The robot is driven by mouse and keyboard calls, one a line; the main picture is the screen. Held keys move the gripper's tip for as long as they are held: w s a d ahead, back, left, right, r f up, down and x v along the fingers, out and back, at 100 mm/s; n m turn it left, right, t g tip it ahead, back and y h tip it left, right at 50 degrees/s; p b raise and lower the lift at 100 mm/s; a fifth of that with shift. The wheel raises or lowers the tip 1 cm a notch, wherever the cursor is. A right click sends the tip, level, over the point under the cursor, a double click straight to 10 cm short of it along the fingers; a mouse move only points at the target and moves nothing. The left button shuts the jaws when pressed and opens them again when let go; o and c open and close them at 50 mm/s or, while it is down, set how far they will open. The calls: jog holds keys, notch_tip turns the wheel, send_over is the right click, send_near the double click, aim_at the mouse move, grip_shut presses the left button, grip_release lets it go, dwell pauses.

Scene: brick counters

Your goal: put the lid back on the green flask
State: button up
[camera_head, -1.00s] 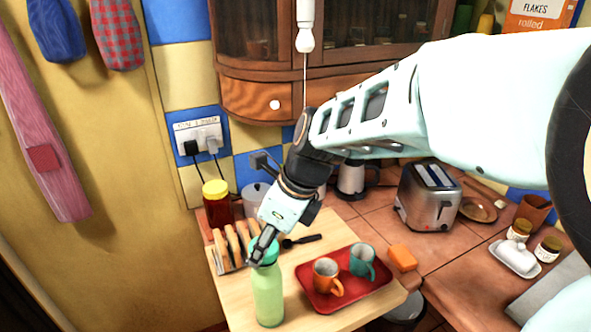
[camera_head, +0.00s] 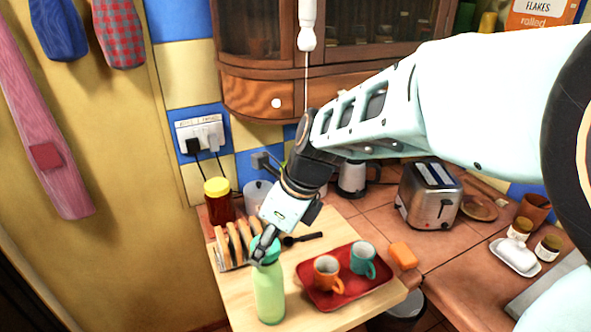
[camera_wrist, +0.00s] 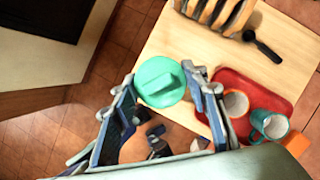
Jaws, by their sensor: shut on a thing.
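The green flask (camera_head: 269,297) stands upright at the front left of the wooden board. A teal lid (camera_head: 272,243) sits at its top, and I cannot see a gap between them. My gripper (camera_head: 264,249) reaches down from above and is shut on the lid. In the wrist view, the round lid (camera_wrist: 160,82) with its raised bar shows between the two fingers of my gripper (camera_wrist: 163,90). The flask's body is hidden beneath the lid in that view.
A red tray (camera_head: 343,299) with an orange mug (camera_head: 326,272) and a teal mug (camera_head: 362,259) lies right of the flask. A toast rack (camera_head: 236,243) with toast stands close behind it. A dark spoon (camera_head: 302,239) and a red jar with yellow lid (camera_head: 218,202) are farther back.

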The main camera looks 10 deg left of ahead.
jog(key=o, duration=1.7)
jog(key=shift+r+p, duration=3.45)
jog(key=shift+r, duration=0.05)
grip_shut()
jog(key=shift+f, duration=0.25)
